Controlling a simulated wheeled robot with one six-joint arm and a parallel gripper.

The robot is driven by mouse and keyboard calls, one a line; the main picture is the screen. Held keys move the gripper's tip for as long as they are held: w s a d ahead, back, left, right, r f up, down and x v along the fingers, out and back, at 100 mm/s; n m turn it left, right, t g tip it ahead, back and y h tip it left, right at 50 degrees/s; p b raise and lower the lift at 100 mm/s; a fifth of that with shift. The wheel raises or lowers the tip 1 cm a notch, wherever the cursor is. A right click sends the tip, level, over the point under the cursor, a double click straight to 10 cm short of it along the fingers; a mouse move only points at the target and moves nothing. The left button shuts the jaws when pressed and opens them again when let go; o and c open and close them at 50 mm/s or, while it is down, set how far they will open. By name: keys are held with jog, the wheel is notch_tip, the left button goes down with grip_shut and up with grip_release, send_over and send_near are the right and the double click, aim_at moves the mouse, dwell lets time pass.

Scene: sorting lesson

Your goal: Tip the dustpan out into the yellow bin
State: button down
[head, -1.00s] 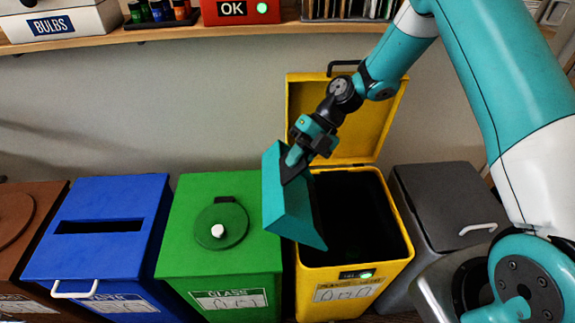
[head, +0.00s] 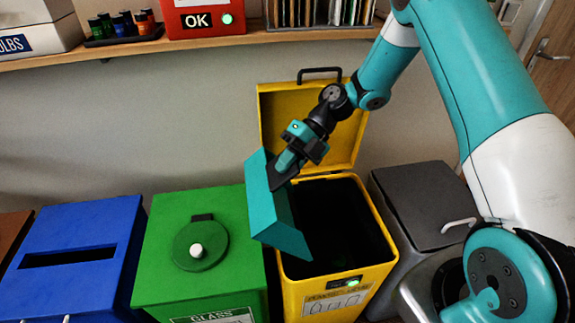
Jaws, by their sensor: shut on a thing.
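The yellow bin (head: 387,262) stands right of centre with its lid (head: 345,137) raised against the wall. Its inside is dark, and I cannot make out what lies in it. My gripper (head: 291,166) is shut on the handle of the teal dustpan (head: 270,212). The dustpan is steeply tilted over the left part of the bin's opening, with its underside towards me. Its left edge overlaps the green bin in the picture. Its inner face is hidden, so I cannot see whether anything is in it.
The green bin (head: 155,257) with a round lid stands close on the left, and the blue slotted bin (head: 95,225) beyond it. A grey bin (head: 412,188) with a closed lid stands on the right. A shelf (head: 165,43) with boxes and bottles runs along the wall above.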

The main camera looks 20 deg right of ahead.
jog(key=shift+r, duration=0.15)
dwell(0.3)
notch_tip(320, 180, up, 2)
jog(key=shift+r+p, duration=0.25)
jog(key=shift+p, duration=0.15)
notch_tip(320, 180, down, 3)
jog(key=b, duration=0.3)
notch_tip(320, 180, up, 2)
jog(key=shift+w+r+p, duration=0.1)
jog(key=shift+p, duration=0.4)
jog(key=shift+r, duration=0.35)
notch_tip(320, 180, down, 3)
jog(key=b, duration=0.3)
jog(key=shift+r, duration=0.2)
